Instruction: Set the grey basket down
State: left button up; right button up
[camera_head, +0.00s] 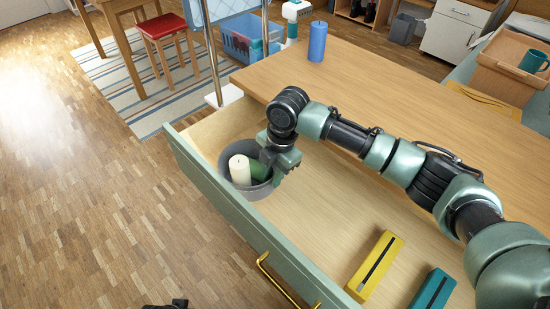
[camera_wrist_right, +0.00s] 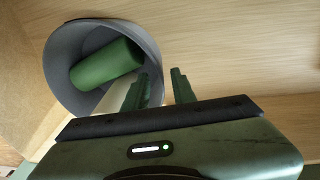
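The grey basket (camera_head: 252,191) is inside the open drawer, near its left end and close to the front panel. It holds a white candle (camera_head: 240,169) and a green cylinder (camera_head: 259,170), which lies tilted in the right wrist view (camera_wrist_right: 106,63). My right gripper (camera_head: 270,164) is at the basket's right rim. In the right wrist view its fingers (camera_wrist_right: 163,88) are apart, one over the basket's inside and one outside its wall, with a gap beside the wall. The basket's underside is hidden. A dark piece of my left gripper (camera_head: 172,304) shows at the bottom edge.
The drawer (camera_head: 310,210) has bare floor right of the basket. A yellow block (camera_head: 375,266) and a teal block (camera_head: 433,290) lie at its right end. A blue candle (camera_head: 317,42) stands on the tabletop (camera_head: 400,95) above. My right arm spans the drawer.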

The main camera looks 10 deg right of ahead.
pick_arm(q)
jog(key=f, duration=0.1)
jog(key=s+f+p, duration=0.1)
jog(key=f, duration=0.1)
jog(key=s+f, duration=0.1)
jog(key=f, duration=0.1)
jog(key=shift+a+f, duration=0.1)
jog(key=shift+f, duration=0.05)
pick_arm(e)
notch_tip(320, 180, up, 9)
jog(key=d, duration=0.1)
jog(key=shift+s, duration=0.2)
jog(key=shift+d+f, duration=0.1)
jog(key=shift+f, duration=0.05)
